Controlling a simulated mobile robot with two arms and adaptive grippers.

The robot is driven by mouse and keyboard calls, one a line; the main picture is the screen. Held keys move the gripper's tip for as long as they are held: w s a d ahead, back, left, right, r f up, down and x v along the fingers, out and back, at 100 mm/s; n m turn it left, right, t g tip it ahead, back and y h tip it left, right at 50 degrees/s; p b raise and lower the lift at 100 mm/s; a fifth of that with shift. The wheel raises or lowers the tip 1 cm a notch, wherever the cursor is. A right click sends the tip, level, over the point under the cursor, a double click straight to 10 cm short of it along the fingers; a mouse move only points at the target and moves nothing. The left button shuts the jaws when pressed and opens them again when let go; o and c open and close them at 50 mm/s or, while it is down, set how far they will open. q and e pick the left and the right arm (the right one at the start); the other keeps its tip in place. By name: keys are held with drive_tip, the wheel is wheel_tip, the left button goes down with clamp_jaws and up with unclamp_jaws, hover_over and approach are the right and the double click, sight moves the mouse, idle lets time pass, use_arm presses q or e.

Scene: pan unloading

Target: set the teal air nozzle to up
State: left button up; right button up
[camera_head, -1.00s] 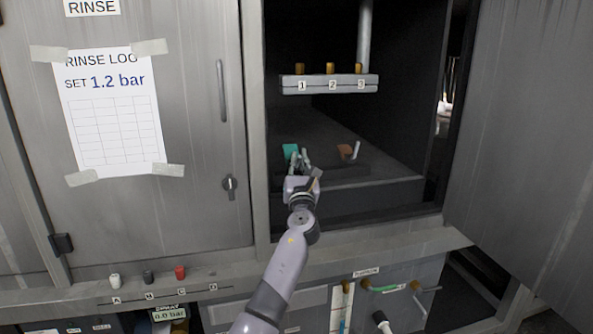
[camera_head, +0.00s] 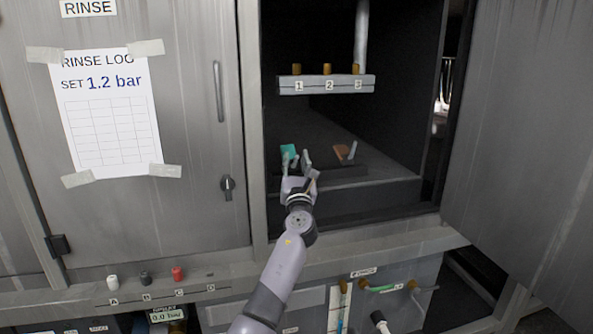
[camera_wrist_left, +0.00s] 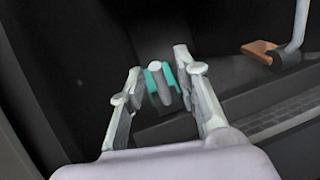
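The teal air nozzle (camera_head: 288,150) sits low inside the open cabinet bay, at the left of the bay floor. In the left wrist view the teal part (camera_wrist_left: 172,76) shows beyond my fingertips, with a grey rounded stem in front of its middle. My left gripper (camera_head: 296,159) reaches into the bay at the nozzle. Its two fingers are spread apart, and in the wrist view the gripper (camera_wrist_left: 160,80) has the nozzle between its fingertips. I cannot tell whether a finger touches it. My right gripper is in neither view.
A copper-coloured nozzle (camera_head: 341,152) with a pale lever stands to the right. A numbered bar (camera_head: 327,84) with brass fittings hangs above. The cabinet door (camera_head: 520,140) stands open at right. Small knobs (camera_head: 145,277) line the ledge at lower left.

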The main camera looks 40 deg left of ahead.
use_arm(q)
drive_tip(key=v, duration=1.1)
drive_tip(key=shift+s+d+f, duration=0.25)
drive_tip(key=shift+s, duration=0.05)
